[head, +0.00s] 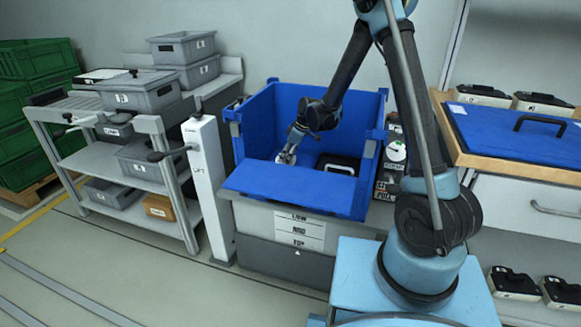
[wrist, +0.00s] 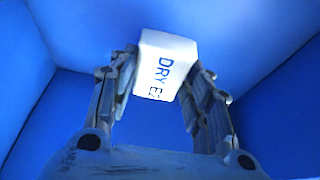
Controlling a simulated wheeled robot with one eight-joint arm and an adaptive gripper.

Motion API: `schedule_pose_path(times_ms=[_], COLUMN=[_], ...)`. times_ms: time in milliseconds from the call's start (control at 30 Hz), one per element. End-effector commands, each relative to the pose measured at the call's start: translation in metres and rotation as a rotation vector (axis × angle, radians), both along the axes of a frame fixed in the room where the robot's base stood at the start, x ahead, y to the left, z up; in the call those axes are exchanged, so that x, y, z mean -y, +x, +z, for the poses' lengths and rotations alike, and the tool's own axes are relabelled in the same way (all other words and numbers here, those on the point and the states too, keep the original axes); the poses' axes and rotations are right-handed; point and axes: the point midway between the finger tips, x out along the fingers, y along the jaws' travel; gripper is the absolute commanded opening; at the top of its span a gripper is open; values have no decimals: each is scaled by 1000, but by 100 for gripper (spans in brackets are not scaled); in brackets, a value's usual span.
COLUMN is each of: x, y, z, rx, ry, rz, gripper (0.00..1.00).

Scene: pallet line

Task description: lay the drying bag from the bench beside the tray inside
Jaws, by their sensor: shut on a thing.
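The drying bag (wrist: 166,64) is a small white block-shaped packet with blue "DRY" lettering. My gripper (wrist: 160,85) is shut on it, one finger on each side, in the wrist view. In the head view my gripper (head: 287,156) reaches down inside the blue crate (head: 258,125), left of its middle. A dark tray (head: 338,164) with a pale edge shows inside the crate to the right of my gripper, partly hidden by the crate's lowered front. I cannot tell whether the bag touches the crate floor.
The crate's walls stand up at the back and sides, and its front flap (head: 290,190) is folded outward. A white post (head: 208,185) stands at its left. A bench with a blue lid (head: 515,140) and black-and-white devices (head: 482,95) is at the right. Grey bins (head: 140,92) fill a rack at left.

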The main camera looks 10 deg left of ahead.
Motion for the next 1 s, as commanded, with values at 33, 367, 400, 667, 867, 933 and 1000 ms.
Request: schedule_pose_path(times_ms=[33,367,400,667,867,933,1000], x=[0,0,0,0,0,0,0], y=[0,1,0,0,0,0,0], z=[-3,-30,-35,-45,-47,-47,-47], rx=[0,0,0,0,0,0,0], ry=[0,0,0,0,0,0,0], rz=[0,0,0,0,0,0,0], gripper=[21,21,21,21,21,59,65])
